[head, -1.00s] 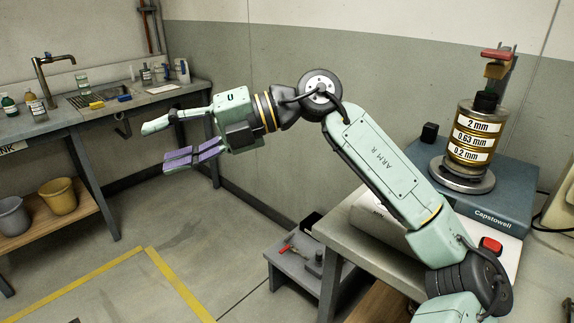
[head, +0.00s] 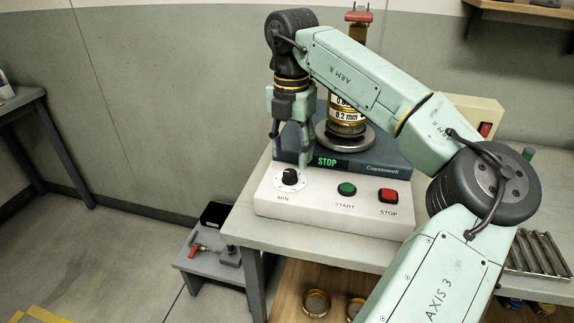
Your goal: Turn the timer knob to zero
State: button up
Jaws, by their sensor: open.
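The timer knob (head: 290,177) is a small black knob on a white round dial marked MIN. It sits at the left of the white control panel (head: 325,217) of a sieve shaker. The knob's pointer is too small to read. My gripper (head: 290,150) points down just above and behind the knob, apart from it as far as I can see. Its jaws are open and empty, with one finger seen more clearly than the other. The green display (head: 328,162) behind the panel reads STOP.
A green START button (head: 346,189) and red STOP button (head: 388,195) lie right of the knob. The sieve stack (head: 347,118) stands behind, partly hidden by my arm. A low stool (head: 212,262) with a red-handled tool is below left of the bench (head: 238,222).

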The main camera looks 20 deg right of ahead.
aim_at(290, 172)
jog(key=shift+f+p, duration=0.5)
jog(key=shift+f, duration=2.2)
jog(key=shift+c, duration=0.4)
grip_shut()
